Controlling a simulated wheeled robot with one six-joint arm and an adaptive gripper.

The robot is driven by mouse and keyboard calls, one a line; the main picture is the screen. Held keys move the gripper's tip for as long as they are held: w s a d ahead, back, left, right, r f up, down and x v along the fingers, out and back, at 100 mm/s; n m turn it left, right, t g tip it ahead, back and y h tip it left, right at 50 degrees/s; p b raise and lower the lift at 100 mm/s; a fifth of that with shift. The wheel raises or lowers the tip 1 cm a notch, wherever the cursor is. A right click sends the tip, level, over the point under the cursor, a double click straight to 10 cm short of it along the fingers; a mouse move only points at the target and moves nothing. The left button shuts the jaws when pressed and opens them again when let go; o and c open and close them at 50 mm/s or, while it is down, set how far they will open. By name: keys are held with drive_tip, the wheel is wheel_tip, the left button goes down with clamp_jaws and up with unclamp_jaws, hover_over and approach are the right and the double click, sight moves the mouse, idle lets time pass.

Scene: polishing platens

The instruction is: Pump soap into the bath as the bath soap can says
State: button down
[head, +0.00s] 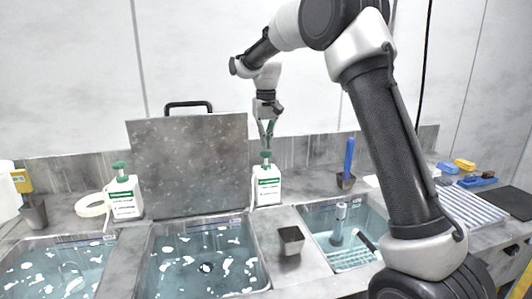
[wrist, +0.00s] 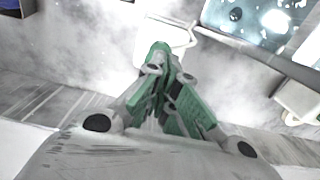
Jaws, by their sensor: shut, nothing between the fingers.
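A white soap can (head: 267,187) with a green and white label and a green pump head (head: 266,155) stands behind the gap between the middle and right baths. My gripper (head: 266,145) points down right above this pump head, shut and empty. I cannot tell whether it touches. In the wrist view its green fingers (wrist: 172,85) cover part of the white can (wrist: 160,33). A similar can (head: 123,199) with a green pump stands at the left. The label text is too small to read. The middle bath (head: 263,270) and left bath (head: 104,262) hold water with white foam patches.
A grey upright panel (head: 190,160) with a black handle stands between the cans. The right bath (head: 312,215) holds a rack and grey items. A dark cup (head: 291,240) sits between baths. A blue tool (head: 349,155) stands in a holder behind the right bath.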

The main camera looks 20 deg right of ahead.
sight(266, 152)
drive_tip(key=shift+f, duration=1.65)
drive_tip(key=shift+r, duration=1.8)
drive_tip(key=shift+f, duration=0.15)
drive_tip(key=shift+f, duration=1.65)
drive_tip(key=shift+r, duration=1.8)
